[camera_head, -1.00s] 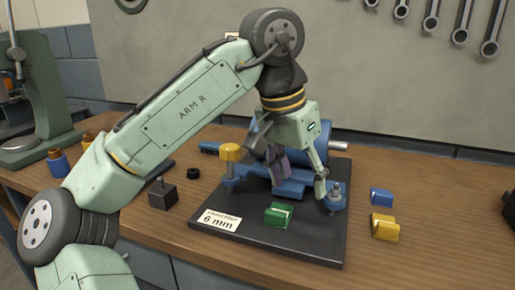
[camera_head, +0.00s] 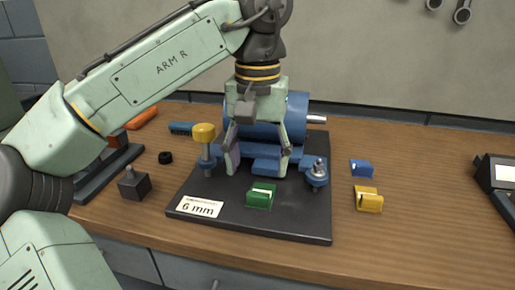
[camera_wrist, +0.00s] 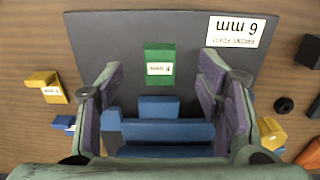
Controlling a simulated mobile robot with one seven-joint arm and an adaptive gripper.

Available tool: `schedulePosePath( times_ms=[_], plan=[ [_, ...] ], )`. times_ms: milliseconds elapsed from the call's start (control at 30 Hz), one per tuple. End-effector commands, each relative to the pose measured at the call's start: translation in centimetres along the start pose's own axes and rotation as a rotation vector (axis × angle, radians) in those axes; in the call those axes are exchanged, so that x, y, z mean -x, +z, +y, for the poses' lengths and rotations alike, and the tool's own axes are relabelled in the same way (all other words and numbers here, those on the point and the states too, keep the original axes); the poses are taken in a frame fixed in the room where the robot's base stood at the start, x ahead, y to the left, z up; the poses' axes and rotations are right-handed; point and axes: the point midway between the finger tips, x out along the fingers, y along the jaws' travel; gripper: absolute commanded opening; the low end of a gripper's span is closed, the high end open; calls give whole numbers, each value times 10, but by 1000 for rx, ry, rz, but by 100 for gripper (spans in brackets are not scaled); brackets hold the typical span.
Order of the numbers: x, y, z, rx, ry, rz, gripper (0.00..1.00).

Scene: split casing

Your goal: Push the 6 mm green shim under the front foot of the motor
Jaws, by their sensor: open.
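The green shim (camera_head: 261,197) lies on the dark base plate (camera_head: 292,228), in front of the blue motor (camera_head: 296,108). In the wrist view the shim (camera_wrist: 160,53) shows a small white label, with bare plate between it and a blue block low on the motor's front (camera_wrist: 158,107), apparently the front foot. My gripper (camera_head: 257,168) is open and empty, pointing down over the motor's front edge, behind the shim and apart from it. In the wrist view its purple-padded fingers (camera_wrist: 162,88) stand on either side of the blue block. The gap under the foot is hidden.
A yellow-capped bolt (camera_head: 205,140) and a bare bolt (camera_head: 316,172) flank the motor's front. A "6 mm" card (camera_head: 200,207) lies front left on the plate. Blue (camera_head: 361,168) and yellow (camera_head: 368,200) shims lie right of it. A dark block (camera_head: 134,185) stands left.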

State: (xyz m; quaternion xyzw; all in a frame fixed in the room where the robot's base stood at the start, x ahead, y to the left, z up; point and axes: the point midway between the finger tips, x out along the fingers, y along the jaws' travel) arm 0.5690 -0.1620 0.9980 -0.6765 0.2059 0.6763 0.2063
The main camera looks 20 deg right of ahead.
Motion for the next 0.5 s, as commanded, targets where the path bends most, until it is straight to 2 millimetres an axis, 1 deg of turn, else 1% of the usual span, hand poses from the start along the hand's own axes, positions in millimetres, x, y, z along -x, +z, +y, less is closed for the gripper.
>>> schedulePosePath(
  times_ms=[33,300,400,500],
  plan=[
    [-11,0,0,-2,1,-2,60],
    [-58,0,0,-1,0,-1,60],
    [-71,0,0,0,0,0,60],
    [-79,0,0,0,0,1,60]
  ],
)
